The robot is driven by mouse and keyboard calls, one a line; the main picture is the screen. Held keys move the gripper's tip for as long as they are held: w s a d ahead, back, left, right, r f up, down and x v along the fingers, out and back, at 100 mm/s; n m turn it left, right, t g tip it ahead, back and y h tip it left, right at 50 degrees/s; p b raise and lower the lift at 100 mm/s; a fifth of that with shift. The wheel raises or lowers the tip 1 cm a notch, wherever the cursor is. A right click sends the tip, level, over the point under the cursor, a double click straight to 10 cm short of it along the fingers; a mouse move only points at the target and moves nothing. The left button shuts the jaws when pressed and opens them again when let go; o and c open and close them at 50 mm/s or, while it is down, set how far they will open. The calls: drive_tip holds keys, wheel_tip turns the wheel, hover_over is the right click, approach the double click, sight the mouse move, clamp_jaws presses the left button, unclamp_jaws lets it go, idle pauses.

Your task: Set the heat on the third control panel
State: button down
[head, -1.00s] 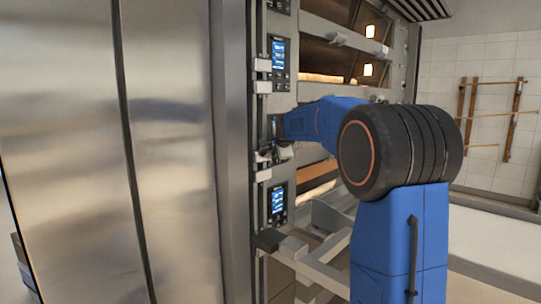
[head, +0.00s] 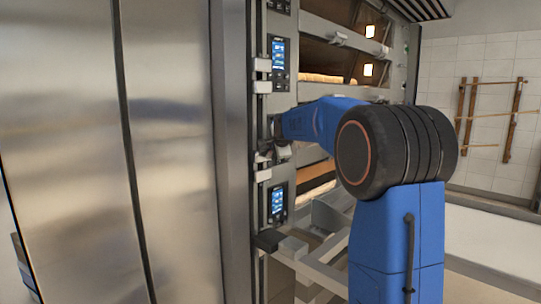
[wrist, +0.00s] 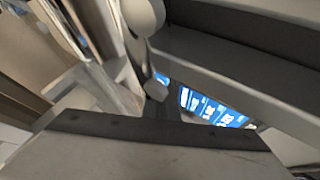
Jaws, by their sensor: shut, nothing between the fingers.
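A column of control panels with blue screens runs down the oven front in the head view. One lit panel (head: 278,55) is above my arm and another (head: 277,203) is below it. The panel level between these two is mostly hidden behind my arm's end. My gripper (head: 265,156) is at that level, close against the oven front. It is shut and empty. In the wrist view a lit blue screen (wrist: 208,106) shows just right of my finger (wrist: 154,88), partly covered by grey hardware. I cannot tell whether the finger touches the panel.
A large steel cabinet (head: 165,150) stands close on the left of the panels. Oven decks with glowing lamps and bread (head: 325,78) open to the right of them. A metal frame (head: 315,268) juts out low by my arm. A wooden rack (head: 490,115) hangs on the tiled wall.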

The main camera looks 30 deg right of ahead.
drive_tip(key=shift+s+d, duration=0.25)
drive_tip(key=shift+s, duration=0.5)
drive_tip(key=s, duration=0.1)
drive_tip(key=s+d, duration=0.1)
drive_tip(key=s, duration=0.2)
drive_tip(key=shift+s+d, duration=0.35)
idle(0.3)
idle(0.6)
